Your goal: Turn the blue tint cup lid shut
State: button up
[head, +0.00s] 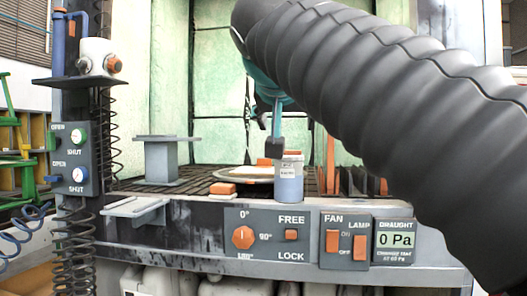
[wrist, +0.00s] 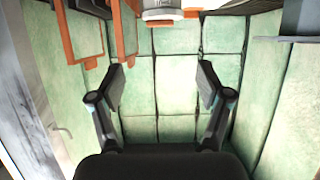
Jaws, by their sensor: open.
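The blue tint cup (head: 289,187) stands upright on the front ledge of the booth in the head view. A pale round object (wrist: 170,6), cut off by the top edge there, may be the cup.
An orange block (head: 222,189) lies left of the cup, and a pale round plate (head: 245,173) lies behind it. A grey stand (head: 160,160) is further left. A panel with an orange knob (head: 243,237) and switches runs below the ledge. Orange frames (wrist: 85,30) show in the wrist view.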

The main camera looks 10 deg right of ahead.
aim_at(290, 156)
jog(key=x, duration=1.3)
jog(key=shift+w+f, duration=0.15)
jog(key=shift+f, duration=0.05)
jog(key=c, duration=1.2)
